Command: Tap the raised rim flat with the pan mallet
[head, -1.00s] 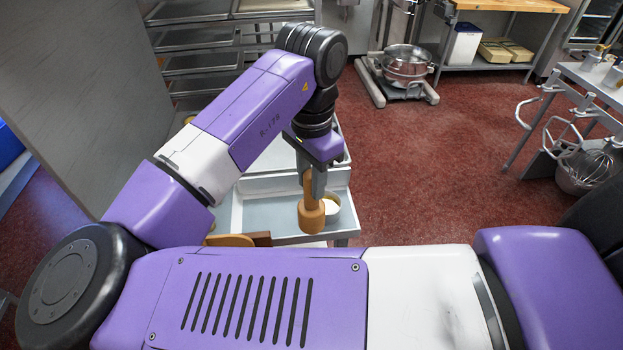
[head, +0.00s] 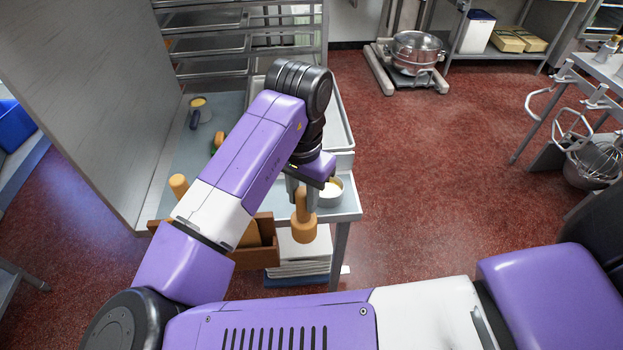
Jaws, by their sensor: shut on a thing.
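The wooden pan mallet (head: 303,230) hangs head down from my gripper (head: 302,192), which is shut on its handle. The mallet head appears near the front right edge of the steel table (head: 346,207), left of a small bowl (head: 331,190) with white contents. I cannot tell its height or whether it touches anything. A light metal pan (head: 342,125) lies farther back on the table, partly hidden by my arm. No raised part of its rim can be made out.
A wooden box (head: 262,256) sits at the table's front edge, partly behind my arm. A tall grey panel (head: 90,90) borders the left side. A rack (head: 210,45) stands behind. Red floor is open at right.

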